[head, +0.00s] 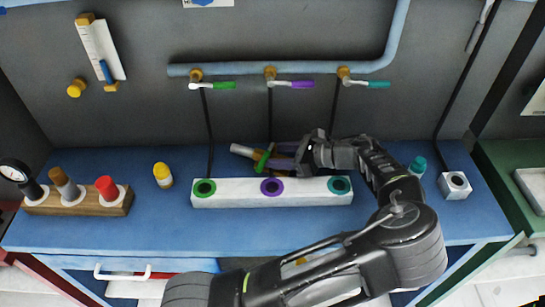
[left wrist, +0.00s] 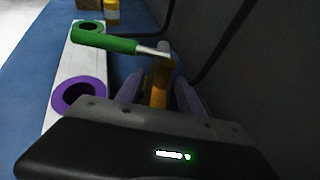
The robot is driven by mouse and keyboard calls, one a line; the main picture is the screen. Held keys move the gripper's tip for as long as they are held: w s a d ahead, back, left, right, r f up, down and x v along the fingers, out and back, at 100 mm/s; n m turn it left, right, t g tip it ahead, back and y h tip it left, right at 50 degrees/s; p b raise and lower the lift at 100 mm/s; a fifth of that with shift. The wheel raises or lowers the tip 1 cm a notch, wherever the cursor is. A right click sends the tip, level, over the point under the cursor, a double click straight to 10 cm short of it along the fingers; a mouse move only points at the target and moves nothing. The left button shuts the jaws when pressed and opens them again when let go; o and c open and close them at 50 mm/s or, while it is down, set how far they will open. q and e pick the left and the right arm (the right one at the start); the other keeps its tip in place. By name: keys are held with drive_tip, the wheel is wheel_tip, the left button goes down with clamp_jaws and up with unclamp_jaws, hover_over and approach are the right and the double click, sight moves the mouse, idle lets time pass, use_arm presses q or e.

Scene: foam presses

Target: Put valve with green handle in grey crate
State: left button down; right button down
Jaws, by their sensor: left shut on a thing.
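The valve with green handle (head: 262,160) is in my left gripper (head: 285,160), behind the white block on the blue bench. In the left wrist view its green handle (left wrist: 105,39) points left over the block, and its brass body (left wrist: 160,88) is between the two purplish fingers of the left gripper (left wrist: 158,92). The left gripper is shut on it. I cannot tell whether the valve touches the bench. I cannot make out a grey crate for certain. My right gripper is not in view.
The white block (head: 230,197) has green, purple and teal rings. A blue pipe (head: 320,69) on the wall carries valves with green, purple and teal handles. A wooden rack (head: 85,206) and a yellow-capped bottle (head: 163,175) stand left; a metal block (head: 454,186) stands right. The front bench strip is clear.

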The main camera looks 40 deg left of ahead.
sight(274, 145)
use_arm(q)
wheel_tip(274, 145, up, 10)
drive_tip(key=shift+f+b, duration=0.1)
drive_tip(key=shift+b, duration=0.35)
idle(0.8)
